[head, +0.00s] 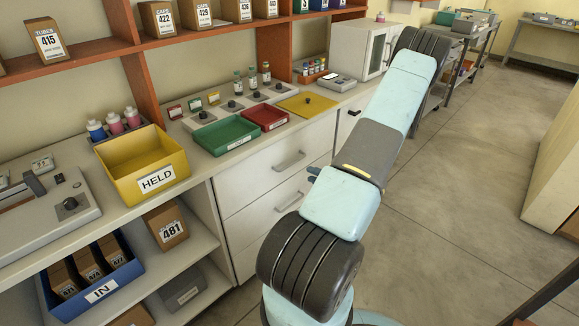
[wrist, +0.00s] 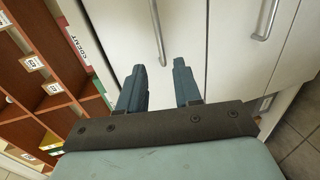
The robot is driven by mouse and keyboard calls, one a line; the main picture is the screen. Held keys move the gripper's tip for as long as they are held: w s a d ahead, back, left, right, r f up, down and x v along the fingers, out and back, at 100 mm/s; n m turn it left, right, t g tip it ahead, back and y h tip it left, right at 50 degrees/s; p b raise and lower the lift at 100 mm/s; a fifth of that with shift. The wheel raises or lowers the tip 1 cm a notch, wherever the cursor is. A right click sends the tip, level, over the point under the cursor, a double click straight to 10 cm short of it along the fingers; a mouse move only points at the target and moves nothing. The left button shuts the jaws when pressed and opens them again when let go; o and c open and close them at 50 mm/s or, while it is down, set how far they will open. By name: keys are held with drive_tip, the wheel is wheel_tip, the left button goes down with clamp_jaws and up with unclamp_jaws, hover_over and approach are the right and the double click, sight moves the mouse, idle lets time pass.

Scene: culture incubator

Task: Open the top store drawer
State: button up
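The top drawer (head: 262,172) is the upper pale front under the counter, with a grey bar handle (head: 290,160). It looks shut. In the wrist view, the handle (wrist: 158,34) lies just beyond my fingertips, roughly in line with the gap between them. My gripper (wrist: 160,72) is open, with two dark blue fingers and nothing between them.
A lower drawer has its own handle (head: 290,201), also in the wrist view (wrist: 268,20). Above on the counter are a green tray (head: 207,142), a red tray (head: 262,124) and a yellow HELD bin (head: 112,176). Open floor (head: 440,210) lies to the right.

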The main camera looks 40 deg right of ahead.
sight(289, 166)
drive_tip(key=x, duration=1.3)
drive_tip(key=shift+w+a, duration=0.1)
drive_tip(key=shift+w, duration=0.2)
drive_tip(key=shift+c, duration=0.2)
clamp_jaws()
